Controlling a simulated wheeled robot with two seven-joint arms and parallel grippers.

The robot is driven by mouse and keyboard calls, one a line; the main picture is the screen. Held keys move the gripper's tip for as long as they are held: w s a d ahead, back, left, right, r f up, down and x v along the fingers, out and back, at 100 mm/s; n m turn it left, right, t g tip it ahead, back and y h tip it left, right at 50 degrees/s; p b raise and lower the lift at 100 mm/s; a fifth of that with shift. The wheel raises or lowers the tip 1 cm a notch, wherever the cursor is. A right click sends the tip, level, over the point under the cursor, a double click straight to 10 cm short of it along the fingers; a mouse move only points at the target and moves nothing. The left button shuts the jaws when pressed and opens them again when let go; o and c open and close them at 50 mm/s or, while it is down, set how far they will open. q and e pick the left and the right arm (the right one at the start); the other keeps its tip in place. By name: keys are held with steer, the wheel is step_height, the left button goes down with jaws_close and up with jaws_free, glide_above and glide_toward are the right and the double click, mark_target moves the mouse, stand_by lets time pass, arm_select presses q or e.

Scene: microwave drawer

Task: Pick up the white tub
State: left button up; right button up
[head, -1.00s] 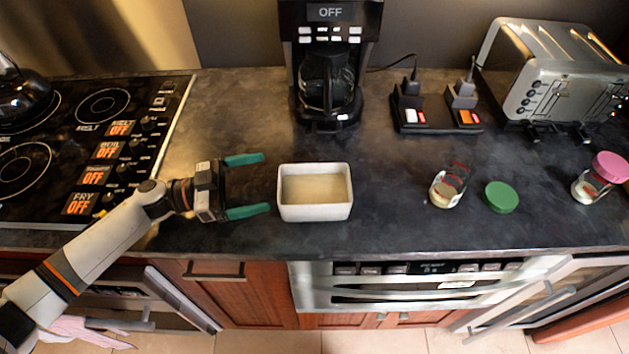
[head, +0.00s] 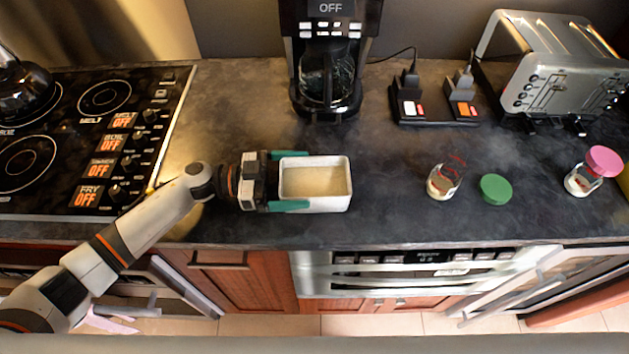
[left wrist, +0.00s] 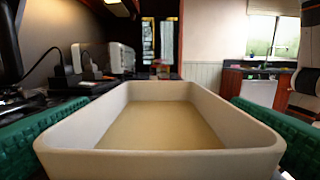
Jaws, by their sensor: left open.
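The white tub (head: 330,204) is a rectangular open container with a beige inside. It stands on the dark counter in front of the coffee maker. My left gripper (head: 289,180) is open, with its green fingers along the far and near sides of the tub's left end. In the left wrist view the tub (left wrist: 160,163) fills the lower middle, with a green finger on each side of it. I cannot tell whether the fingers touch the walls. My right gripper is not in view.
A coffee maker (head: 327,70) stands behind the tub. A power strip (head: 434,110) and a toaster (head: 556,75) are at the back right. The cooktop (head: 90,140) is at the left.

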mark_target(304, 194)
arm_select(q)
steer(key=shift+d, duration=1)
steer(key=shift+a, duration=0.1)
steer(key=shift+c, duration=0.3)
steer(key=c, duration=0.8)
step_height(304, 194, up, 10)
steer(key=shift+r, duration=0.1)
